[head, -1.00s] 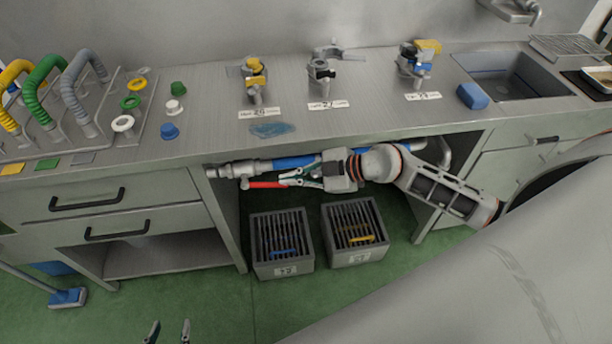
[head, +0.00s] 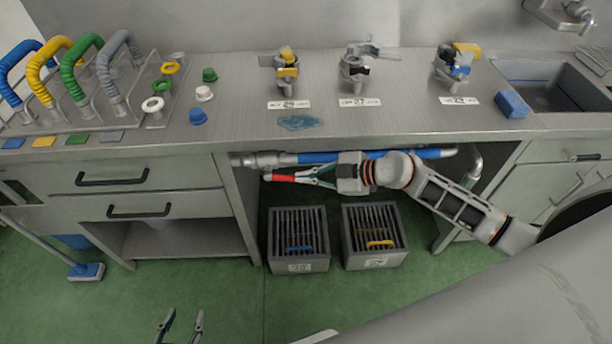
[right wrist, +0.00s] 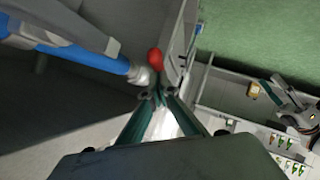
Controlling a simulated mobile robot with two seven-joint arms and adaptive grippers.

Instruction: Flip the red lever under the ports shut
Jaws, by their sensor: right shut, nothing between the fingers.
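The red lever (head: 283,178) shows under the counter in the head view, just below the pipe with the blue section (head: 318,158). It lies roughly along the pipe. My right gripper (head: 299,178) reaches in from the right, its fingers shut and empty, tips at the lever's right end. In the right wrist view the lever's rounded red end (right wrist: 155,59) shows just beyond the shut fingertips (right wrist: 158,93). I cannot tell whether they touch. The fingers hide part of the lever. My left gripper (head: 185,320) is open and empty at the bottom edge of the head view.
Two grated crates, one with a blue bar (head: 298,208) and one with a yellow bar (head: 407,243), stand on the green floor below. The counter front (head: 330,135) is close above my right arm. A drawer cabinet (head: 150,180) stands left of the opening.

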